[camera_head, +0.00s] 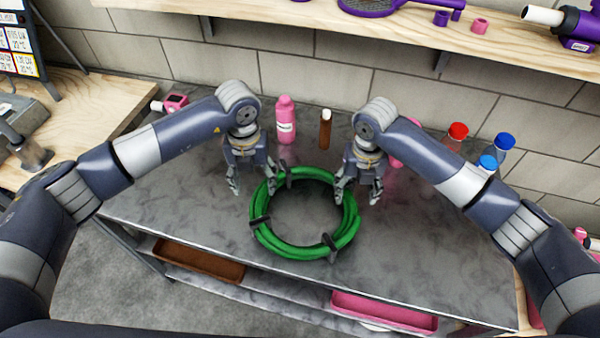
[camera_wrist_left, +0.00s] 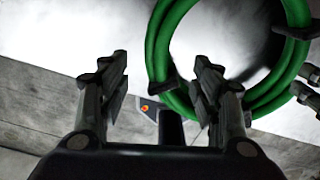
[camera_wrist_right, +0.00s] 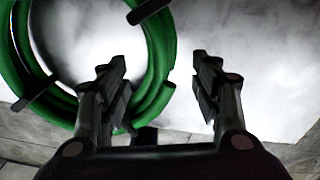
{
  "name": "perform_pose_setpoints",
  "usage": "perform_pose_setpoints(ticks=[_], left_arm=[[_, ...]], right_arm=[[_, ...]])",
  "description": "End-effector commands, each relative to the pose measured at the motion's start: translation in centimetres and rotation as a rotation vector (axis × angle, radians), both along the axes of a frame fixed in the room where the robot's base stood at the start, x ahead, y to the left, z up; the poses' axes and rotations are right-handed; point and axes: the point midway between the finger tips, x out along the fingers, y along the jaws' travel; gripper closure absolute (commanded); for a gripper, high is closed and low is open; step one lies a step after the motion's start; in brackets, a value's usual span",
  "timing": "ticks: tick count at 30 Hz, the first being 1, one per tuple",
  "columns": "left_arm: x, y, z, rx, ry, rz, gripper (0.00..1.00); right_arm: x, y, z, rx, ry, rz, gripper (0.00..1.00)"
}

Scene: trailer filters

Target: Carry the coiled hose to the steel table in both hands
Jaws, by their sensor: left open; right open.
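The coiled green hose (camera_head: 268,237), bound with several dark straps, lies flat on the steel table (camera_head: 420,255). My left gripper (camera_head: 254,190) is open above the table at the coil's upper left side. In the left wrist view the hose (camera_wrist_left: 160,45) passes by the right finger of my left gripper (camera_wrist_left: 165,85). My right gripper (camera_head: 358,198) is open at the coil's upper right side. I cannot tell whether either gripper touches the hose.
A pink bottle (camera_head: 286,120) and a brown bottle (camera_head: 325,130) stand behind the coil. Bottles with a red cap (camera_head: 458,131) and blue caps (camera_head: 504,141) stand at the back right. A wooden shelf (camera_head: 300,14) spans the wall above. The table's front is clear.

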Motion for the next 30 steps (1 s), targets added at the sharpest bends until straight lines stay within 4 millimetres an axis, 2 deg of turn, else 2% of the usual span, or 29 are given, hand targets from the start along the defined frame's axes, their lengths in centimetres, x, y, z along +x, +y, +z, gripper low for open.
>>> perform_pose_setpoints(ticks=[1,6,19,30], left_arm=[[0.0,0.0,0.0,0.0,0.0,0.0,0.42],[0.0,0.0,0.0,0.0,0.0,0.0,0.42],[0.0,0.0,0.2,0.0,0.0,0.0,0.42],[0.0,0.0,2.9,-0.001,-0.001,0.0,0.42]], right_arm=[[0.1,0.0,0.8,0.001,-0.003,-0.001,0.42],[0.1,0.0,2.3,0.001,-0.001,0.0,0.42],[0.0,0.0,2.6,0.0,0.0,-0.001,0.42],[0.0,0.0,4.2,0.001,0.0,-0.001,0.42]])
